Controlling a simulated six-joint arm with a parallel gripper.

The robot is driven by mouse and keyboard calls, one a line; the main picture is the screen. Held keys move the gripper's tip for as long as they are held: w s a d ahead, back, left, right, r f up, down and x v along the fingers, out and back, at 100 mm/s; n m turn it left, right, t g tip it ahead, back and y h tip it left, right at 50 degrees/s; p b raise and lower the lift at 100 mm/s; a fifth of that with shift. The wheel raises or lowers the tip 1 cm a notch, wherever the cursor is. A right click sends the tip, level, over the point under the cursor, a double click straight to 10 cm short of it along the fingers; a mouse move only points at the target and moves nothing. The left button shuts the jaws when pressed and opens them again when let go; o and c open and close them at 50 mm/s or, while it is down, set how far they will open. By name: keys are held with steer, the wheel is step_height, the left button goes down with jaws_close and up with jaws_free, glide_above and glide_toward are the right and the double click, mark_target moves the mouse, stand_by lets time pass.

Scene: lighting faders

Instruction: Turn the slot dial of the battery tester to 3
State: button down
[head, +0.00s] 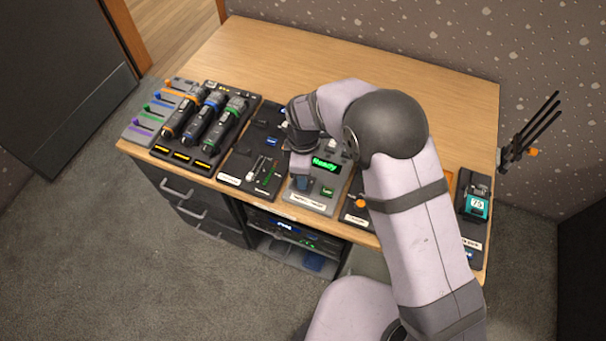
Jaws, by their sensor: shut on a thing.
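The battery tester (323,207) is a light grey unit near the front edge of the desk, with a lit green display reading "Ready" (326,164) and a small green-lit label at its lower right. My gripper (302,180) points down over the tester's left part, and it is shut on the slot dial. The gripper hides most of the dial, so I cannot read its setting.
A dark fader unit (255,165) is left of the tester. At right are a device with an orange knob (361,203) and a teal-display unit (476,206). The desk's back (300,60) is clear.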

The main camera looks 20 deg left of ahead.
stand_by(0.3)
steer(key=c, duration=1.6)
jaws_free()
steer(key=shift+o, duration=0.2)
steer(key=shift+r+b, duration=0.8)
steer(key=shift+r, duration=2.9)
steer(key=shift+m, duration=0.4)
